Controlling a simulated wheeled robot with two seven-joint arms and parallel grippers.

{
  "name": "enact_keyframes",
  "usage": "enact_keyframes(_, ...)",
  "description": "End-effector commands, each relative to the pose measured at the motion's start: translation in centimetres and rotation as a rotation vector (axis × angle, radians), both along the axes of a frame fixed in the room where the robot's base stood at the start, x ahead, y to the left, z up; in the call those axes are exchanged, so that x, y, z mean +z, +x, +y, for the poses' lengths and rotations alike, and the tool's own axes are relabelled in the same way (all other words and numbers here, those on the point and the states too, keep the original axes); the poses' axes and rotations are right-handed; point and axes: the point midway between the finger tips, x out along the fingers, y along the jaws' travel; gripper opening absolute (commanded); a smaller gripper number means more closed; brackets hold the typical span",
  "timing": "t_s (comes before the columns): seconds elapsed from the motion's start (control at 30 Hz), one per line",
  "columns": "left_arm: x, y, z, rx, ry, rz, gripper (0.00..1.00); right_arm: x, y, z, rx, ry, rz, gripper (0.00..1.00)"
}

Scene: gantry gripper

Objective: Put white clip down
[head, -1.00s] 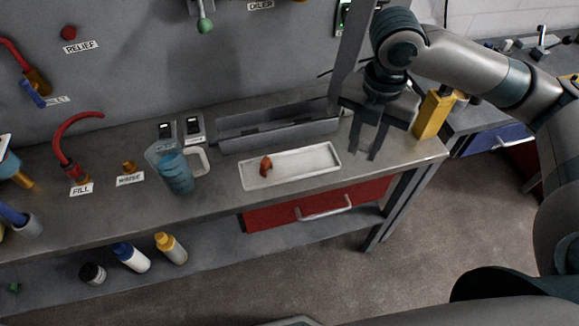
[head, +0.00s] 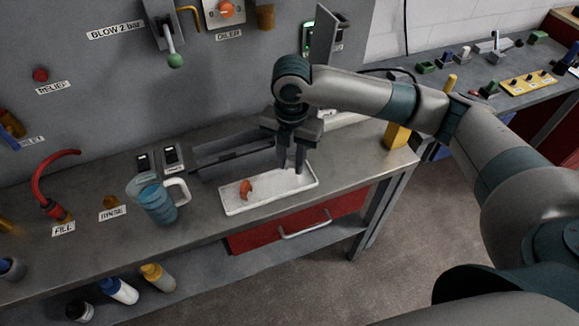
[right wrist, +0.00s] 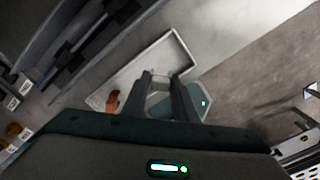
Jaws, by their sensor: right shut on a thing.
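My right gripper (head: 291,168) is over the right part of a shallow white tray (head: 236,208) on the workbench, fingers pointing down. In the right wrist view, its fingers (right wrist: 160,77) are shut on a small pale thing (right wrist: 158,99), which I take for the white clip. The fingers and their blur hide most of it, and it is not distinct in the head view. I cannot tell whether it touches the tray. An orange-red piece (head: 246,188) lies in the tray's left part, apart from the fingers; it also shows in the right wrist view (right wrist: 112,101). My left gripper is not in view.
A grey open trough (head: 232,153) stands behind the tray. A clear jug with blue contents (head: 157,200) stands to its left, and a yellow block (head: 396,135) to its right. A red drawer (head: 330,214) is below the bench's front edge.

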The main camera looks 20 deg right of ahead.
Motion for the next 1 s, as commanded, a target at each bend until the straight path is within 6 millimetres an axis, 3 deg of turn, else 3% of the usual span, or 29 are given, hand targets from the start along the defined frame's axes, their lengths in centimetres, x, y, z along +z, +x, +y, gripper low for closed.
enact_keyframes(0.47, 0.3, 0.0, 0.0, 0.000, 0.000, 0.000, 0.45, -0.6, 0.3, 0.3, 0.000, -0.001, 0.001, 0.06)
enact_keyframes(0.8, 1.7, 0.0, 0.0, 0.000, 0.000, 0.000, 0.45, -4.0, 0.3, 0.3, 0.000, -0.001, 0.001, 0.06)
enact_keyframes(1.0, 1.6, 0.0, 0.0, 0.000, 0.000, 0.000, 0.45, -4.4, 0.3, 0.3, 0.001, -0.001, -0.001, 0.06)
